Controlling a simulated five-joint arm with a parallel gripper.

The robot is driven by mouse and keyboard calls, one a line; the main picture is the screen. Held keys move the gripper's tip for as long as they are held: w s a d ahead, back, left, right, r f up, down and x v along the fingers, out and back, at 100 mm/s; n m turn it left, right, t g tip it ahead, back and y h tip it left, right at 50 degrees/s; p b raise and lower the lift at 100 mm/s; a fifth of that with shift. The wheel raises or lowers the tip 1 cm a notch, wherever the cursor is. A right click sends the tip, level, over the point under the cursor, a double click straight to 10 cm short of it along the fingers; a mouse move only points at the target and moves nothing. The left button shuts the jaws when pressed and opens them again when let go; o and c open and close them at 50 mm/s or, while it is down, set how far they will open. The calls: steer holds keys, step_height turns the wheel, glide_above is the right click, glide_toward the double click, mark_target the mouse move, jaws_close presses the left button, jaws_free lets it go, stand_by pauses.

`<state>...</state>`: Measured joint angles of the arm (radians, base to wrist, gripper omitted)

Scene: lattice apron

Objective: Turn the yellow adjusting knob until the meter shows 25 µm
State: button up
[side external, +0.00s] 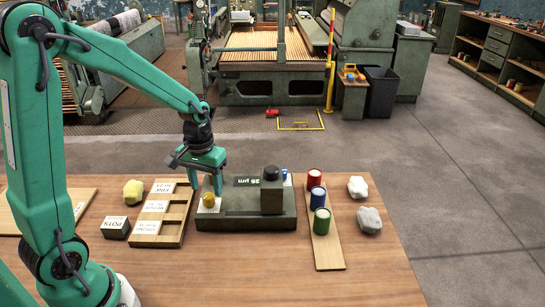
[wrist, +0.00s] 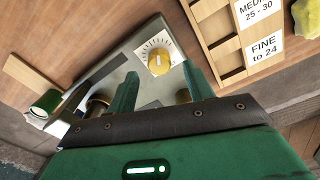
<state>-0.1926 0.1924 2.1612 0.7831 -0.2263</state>
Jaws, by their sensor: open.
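The yellow adjusting knob (side external: 208,199) is at the left end of a dark grey meter block (side external: 245,222). In the wrist view the knob (wrist: 159,62) sits on a white dial plate with tick marks, its pale pointer mark visible. The meter display (side external: 247,181) on the block's top appears upside down in the side view; it seems to read about 25 µm, but the digits are too small to be sure. My gripper (side external: 206,186) is open above the knob's end of the block. In the wrist view its two fingers (wrist: 160,86) stand apart, with the knob beyond them, not gripped.
A wooden sorting tray (side external: 145,228) with labelled compartments lies left of the block. Red, blue and green spools (side external: 320,220) stand on a board to the right. Pale stones (side external: 369,219) lie farther right, a yellow lump (side external: 133,190) to the left. The front right table is clear.

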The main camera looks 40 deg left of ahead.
mark_target(207, 198)
steer(key=shift+r, duration=2.45)
steer(key=shift+s, duration=0.1)
steer(key=s+d+r+m+t, duration=0.4)
steer(key=s+d+r+t, duration=0.1)
steer(key=s+r, duration=0.5)
steer(key=shift+s+d+m+t, duration=0.35)
steer(key=shift+s+d, duration=0.55)
steer(key=shift+s, duration=0.3)
